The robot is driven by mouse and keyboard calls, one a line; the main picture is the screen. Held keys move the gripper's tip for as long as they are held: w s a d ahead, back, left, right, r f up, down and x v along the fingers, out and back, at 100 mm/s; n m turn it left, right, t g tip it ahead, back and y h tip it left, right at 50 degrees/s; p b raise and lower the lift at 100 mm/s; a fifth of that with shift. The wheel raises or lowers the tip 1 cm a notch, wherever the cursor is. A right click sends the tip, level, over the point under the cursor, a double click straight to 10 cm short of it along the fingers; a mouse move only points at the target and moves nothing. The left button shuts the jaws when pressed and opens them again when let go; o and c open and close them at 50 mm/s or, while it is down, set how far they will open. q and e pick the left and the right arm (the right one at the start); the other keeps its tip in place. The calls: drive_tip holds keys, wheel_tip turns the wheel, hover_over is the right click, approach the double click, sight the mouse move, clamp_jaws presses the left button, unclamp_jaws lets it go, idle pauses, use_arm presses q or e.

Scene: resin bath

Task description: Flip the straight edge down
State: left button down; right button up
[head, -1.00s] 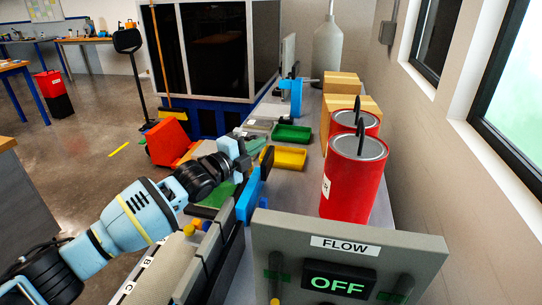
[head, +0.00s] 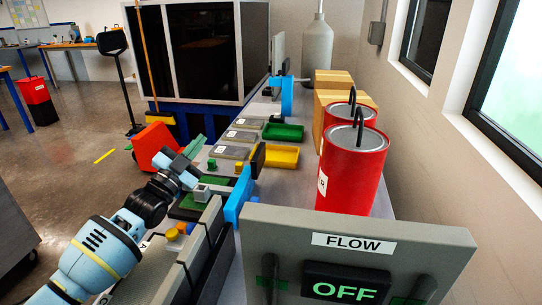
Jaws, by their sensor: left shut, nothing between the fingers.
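My left gripper (head: 180,165) is above the left edge of the bench, with its fingers shut and nothing held. A green bar (head: 195,147) slants just beyond its fingertips; I cannot tell whether they touch. To the right, a blue upright piece (head: 237,195) with a dark upright plate (head: 258,161) behind it stands on the bench; I cannot tell for sure which part is the straight edge. A dark green flat piece (head: 187,212) lies below the gripper, partly hidden by it. My right gripper is not in view.
A grey FLOW panel reading OFF (head: 360,245) stands in front. Red cans (head: 350,175) and cardboard boxes (head: 332,97) line the right side. Yellow (head: 283,165) and green (head: 283,140) trays lie mid-bench. Open floor is to the left.

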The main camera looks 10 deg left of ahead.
use_arm(q)
drive_tip(key=shift+a+f+b, duration=0.75)
drive_tip(key=shift+a+f, duration=0.7)
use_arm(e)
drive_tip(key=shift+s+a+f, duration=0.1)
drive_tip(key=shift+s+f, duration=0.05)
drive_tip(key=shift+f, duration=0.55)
